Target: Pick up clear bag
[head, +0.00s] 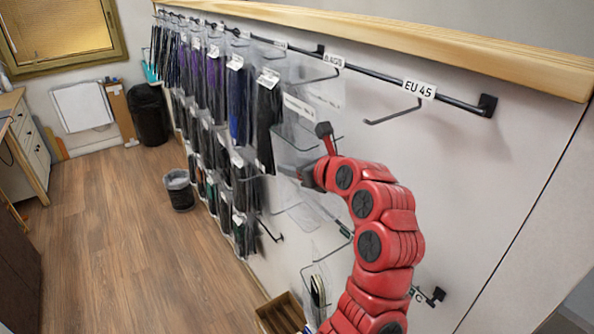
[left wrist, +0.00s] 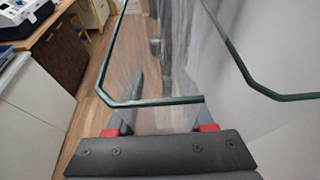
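Clear bags (head: 312,92) hang from a wire hook on the wall rack, left of the EU 45 label. They are transparent, so their edges are hard to make out. My left gripper (head: 303,172) is beside the lower part of these bags, below the rail. In the left wrist view my left gripper (left wrist: 165,118) has its fingers apart, and clear film (left wrist: 165,108) shows between and behind them. I cannot tell whether the film touches the fingers. My right gripper is not in view.
A dark wire hook (left wrist: 150,101) crosses just in front of the left wrist camera. An empty hook (head: 393,115) sits under the EU 45 label (head: 420,89). Packed insoles (head: 240,105) hang in rows to the left. A cardboard box (head: 281,315) stands below.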

